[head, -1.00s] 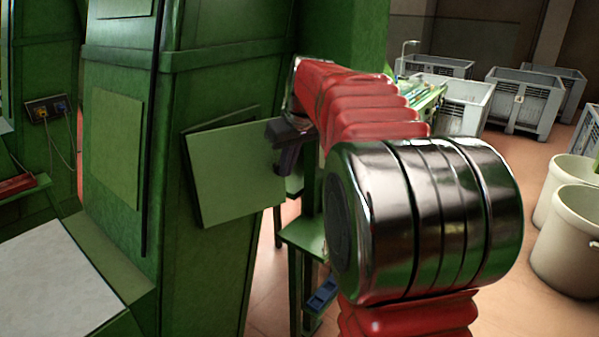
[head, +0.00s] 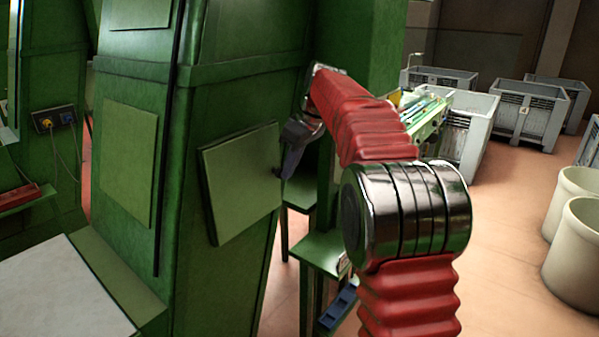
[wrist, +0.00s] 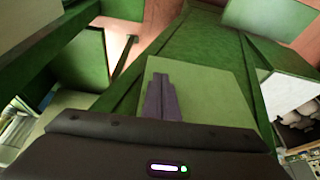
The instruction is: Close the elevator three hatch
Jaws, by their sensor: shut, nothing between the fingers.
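The hatch is a square light-green panel (head: 240,185) on the side of the green elevator housing (head: 190,270). It lies nearly flat against the housing, with a dark edge along its left side; I cannot tell whether it is fully flush. My gripper (head: 279,173) is at the hatch's right edge, seemingly touching it, with the fingers shut and empty. In the wrist view, the shut fingers (wrist: 162,98) show in front of the hatch face (wrist: 218,100). Contact there is hard to judge.
A green stand (head: 318,250) with a blue item (head: 338,305) is below my arm. Another square panel (head: 130,160) is on the housing's left face. Grey crates (head: 530,112) and beige bins (head: 580,250) stand at right, with open floor between.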

